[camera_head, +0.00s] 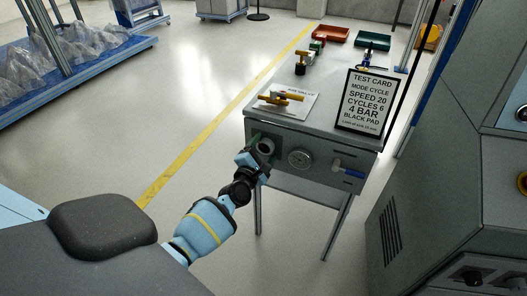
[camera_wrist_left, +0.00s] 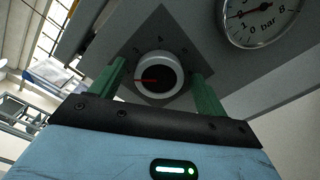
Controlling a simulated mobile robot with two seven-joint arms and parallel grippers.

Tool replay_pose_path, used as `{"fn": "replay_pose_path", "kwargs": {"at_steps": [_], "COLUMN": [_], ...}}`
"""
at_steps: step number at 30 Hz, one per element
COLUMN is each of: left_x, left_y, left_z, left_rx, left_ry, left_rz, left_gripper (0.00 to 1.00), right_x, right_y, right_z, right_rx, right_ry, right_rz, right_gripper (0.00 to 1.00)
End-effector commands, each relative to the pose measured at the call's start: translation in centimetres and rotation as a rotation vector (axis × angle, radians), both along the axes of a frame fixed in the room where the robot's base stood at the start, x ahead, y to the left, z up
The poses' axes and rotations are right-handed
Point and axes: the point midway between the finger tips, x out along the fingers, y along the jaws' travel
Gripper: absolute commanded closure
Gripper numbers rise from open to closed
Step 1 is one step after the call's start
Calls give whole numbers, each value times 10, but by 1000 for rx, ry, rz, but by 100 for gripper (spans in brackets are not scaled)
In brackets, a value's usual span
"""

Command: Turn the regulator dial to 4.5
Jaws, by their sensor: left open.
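The regulator dial (camera_wrist_left: 157,76) is a round knob with a light rim, a dark face and a red pointer line that points left in the left wrist view. It sits on a dark square plate with small marks. In the head view the dial (camera_head: 265,147) is on the front of the grey bench. My left gripper (camera_head: 258,155) is at the dial, and its green fingers (camera_wrist_left: 160,88) stand apart on either side of it. I cannot tell whether they touch it. A pressure gauge (camera_wrist_left: 258,18) marked bar is beside the dial and also shows in the head view (camera_head: 300,158).
A blue-handled valve (camera_head: 350,172) is right of the gauge. A test card (camera_head: 367,100) reading "4 BAR" stands on the bench top (camera_head: 327,79). A yellow-handled part (camera_head: 281,97) and red and green trays (camera_head: 331,35) are also there.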

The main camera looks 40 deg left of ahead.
Motion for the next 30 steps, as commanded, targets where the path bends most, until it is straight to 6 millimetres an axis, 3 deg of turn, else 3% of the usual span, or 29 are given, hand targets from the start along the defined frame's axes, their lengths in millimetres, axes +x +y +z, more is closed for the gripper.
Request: {"fn": "replay_pose_path", "kwargs": {"at_steps": [2, 12, 22, 30], "left_x": [0, 0, 0, 0], "left_y": [0, 0, 0, -1], "left_z": [0, 0, 0, 0], "left_rx": [0, 0, 44, 210], "left_ry": [0, 0, 10, 50], "left_rz": [0, 0, 1, 1], "left_gripper": [25, 69, 69, 69], "right_x": [0, -3, -7, -6], "right_y": [0, 2, 3, 2], "right_z": [0, 0, 1, 3], "right_rx": [0, 5, 8, 6], "right_ry": [-1, 5, 13, 9], "right_rz": [0, -10, -14, -11], "right_gripper": [64, 64, 64, 64]}}
